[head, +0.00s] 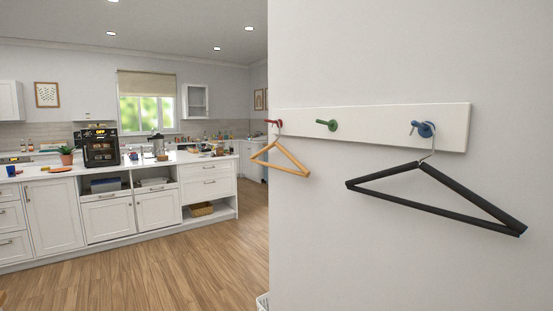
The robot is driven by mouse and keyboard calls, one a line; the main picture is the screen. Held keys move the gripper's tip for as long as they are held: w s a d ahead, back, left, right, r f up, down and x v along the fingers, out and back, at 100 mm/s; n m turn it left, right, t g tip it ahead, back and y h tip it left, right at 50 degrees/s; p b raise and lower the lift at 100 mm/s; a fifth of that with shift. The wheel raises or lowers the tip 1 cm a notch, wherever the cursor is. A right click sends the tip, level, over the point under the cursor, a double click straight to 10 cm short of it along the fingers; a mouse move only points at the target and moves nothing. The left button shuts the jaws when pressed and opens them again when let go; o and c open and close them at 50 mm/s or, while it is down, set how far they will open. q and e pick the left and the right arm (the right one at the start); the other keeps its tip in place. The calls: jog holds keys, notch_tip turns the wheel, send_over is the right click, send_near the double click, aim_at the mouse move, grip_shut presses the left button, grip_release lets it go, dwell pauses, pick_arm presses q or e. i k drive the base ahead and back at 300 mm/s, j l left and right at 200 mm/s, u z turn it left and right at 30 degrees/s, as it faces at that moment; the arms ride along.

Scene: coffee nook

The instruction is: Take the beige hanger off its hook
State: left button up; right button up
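The beige hanger (283,157) hangs by its metal hook from the red hook (274,122) at the left end of a white wall rail (380,120). It hangs tilted, its wooden triangle below the rail against the wall's edge. Neither of my grippers shows in the head view.
A black hanger (440,198) hangs from the blue hook (425,129) at the rail's right. The green hook (328,125) between them is bare. To the left, wooden floor (150,270) lies open before a white counter (100,171) with a coffee machine (100,147).

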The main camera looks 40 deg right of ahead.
aim_at(305, 174)
jog(key=i+z, duration=0.35)
jog(key=i+j+z, duration=0.2)
jog(key=i+z, duration=0.15)
jog(key=i, duration=0.1)
